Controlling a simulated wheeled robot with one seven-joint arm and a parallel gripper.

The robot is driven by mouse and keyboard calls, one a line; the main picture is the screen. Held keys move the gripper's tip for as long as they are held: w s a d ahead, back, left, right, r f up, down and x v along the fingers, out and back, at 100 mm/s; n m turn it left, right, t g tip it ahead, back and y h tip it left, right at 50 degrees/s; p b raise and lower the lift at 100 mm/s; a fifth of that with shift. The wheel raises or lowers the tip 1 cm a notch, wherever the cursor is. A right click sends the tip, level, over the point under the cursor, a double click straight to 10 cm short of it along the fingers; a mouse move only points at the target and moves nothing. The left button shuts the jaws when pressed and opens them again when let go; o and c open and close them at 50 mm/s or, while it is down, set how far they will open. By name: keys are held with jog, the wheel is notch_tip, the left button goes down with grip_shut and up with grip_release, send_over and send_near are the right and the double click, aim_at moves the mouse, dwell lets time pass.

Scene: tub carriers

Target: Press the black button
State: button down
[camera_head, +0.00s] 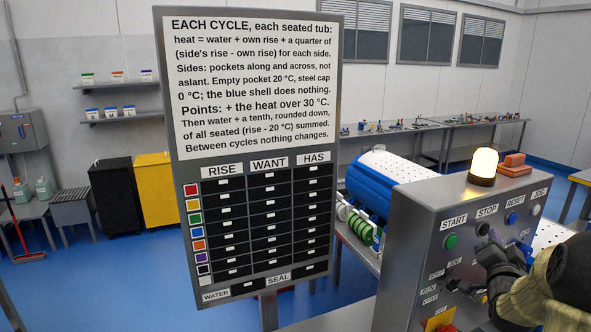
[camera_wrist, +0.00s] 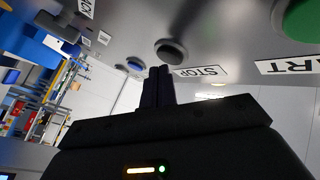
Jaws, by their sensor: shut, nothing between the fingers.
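The black button (camera_head: 482,228) sits below the STOP label on the grey control panel (camera_head: 415,215). In the wrist view the black button (camera_wrist: 172,50) is a round dark cap beside the STOP label, standing out from the panel. My gripper (camera_head: 495,238) is at the panel face, just below and right of the black button, and partly covers that area. In the wrist view my gripper (camera_wrist: 158,70) is shut, with its dark fingertips together near the black button's edge. I cannot tell whether they touch it.
A green START button (camera_head: 451,242) is left of the black one, and a blue RESET button (camera_head: 511,218) is right. A large sign board (camera_head: 185,200) stands left. A blue tub-like machine (camera_head: 372,190) is behind.

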jog(key=shift+w, duration=0.1)
jog(key=shift+w+a, duration=0.2)
jog(key=shift+w, duration=0.05)
jog(key=shift+b, duration=0.3)
jog(key=shift+s+d+b, duration=0.15)
jog(key=shift+s+b, duration=0.2)
jog(key=shift+b, duration=0.05)
dwell(0.4)
jog(key=s+d+b, duration=0.1)
jog(key=s+d, duration=0.1)
jog(key=s, duration=0.3)
jog(key=shift+s+d+b, duration=0.2)
jog(key=shift+s+b, duration=0.1)
jog(key=shift+b, duration=0.05)
